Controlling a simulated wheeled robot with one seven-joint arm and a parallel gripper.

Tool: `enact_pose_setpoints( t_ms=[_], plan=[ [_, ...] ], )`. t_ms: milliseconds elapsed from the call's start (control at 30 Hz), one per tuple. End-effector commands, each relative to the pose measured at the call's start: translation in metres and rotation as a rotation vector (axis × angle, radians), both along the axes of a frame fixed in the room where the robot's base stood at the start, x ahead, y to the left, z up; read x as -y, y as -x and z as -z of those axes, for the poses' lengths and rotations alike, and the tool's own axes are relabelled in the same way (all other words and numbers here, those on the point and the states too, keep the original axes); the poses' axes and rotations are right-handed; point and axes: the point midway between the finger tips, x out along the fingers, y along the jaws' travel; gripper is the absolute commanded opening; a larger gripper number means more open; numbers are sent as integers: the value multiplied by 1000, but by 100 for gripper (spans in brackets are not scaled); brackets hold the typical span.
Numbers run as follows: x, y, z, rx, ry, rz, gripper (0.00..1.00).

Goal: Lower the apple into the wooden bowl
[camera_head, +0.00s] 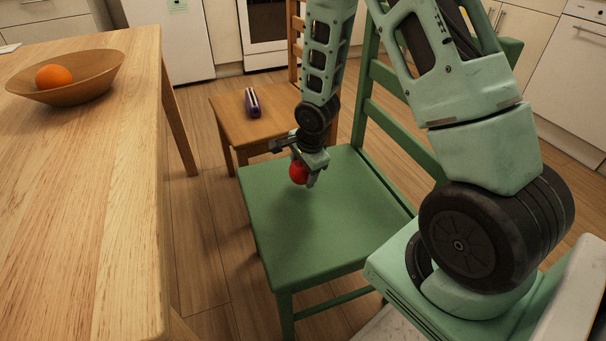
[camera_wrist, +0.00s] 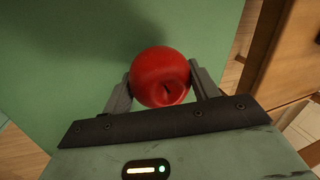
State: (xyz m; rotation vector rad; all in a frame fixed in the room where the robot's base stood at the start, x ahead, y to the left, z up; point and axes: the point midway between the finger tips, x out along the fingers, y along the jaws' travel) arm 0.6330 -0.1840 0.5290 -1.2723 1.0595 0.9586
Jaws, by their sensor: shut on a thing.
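A red apple (camera_head: 298,172) is held between the fingers of my gripper (camera_head: 304,176), over the seat of the green chair. In the wrist view the apple (camera_wrist: 160,76) sits between the two fingertips of my gripper (camera_wrist: 163,84), one finger on each side. I cannot tell for sure whether the apple touches the seat; a soft shadow lies on the green surface near it. The wooden bowl (camera_head: 98,92) stands on the table at the far left, well away from my gripper. An orange (camera_head: 54,76) lies in the bowl.
The wooden table (camera_head: 95,170) fills the left side, mostly bare in front of the bowl. The green chair (camera_head: 310,225) has its backrest on the right. Floor shows between table and chairs.

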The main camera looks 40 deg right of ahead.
Motion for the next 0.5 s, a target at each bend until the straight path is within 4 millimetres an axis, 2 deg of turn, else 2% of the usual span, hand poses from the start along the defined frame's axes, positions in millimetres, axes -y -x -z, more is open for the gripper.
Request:
enact_pose_setpoints(
  t_ms=[33,200,500],
  plan=[
    [1,-1,-18,4,-1,4,33],
    [1,-1,-50,3,-1,3,33],
    [-7,-6,-82,1,0,-1,33]
  ],
)
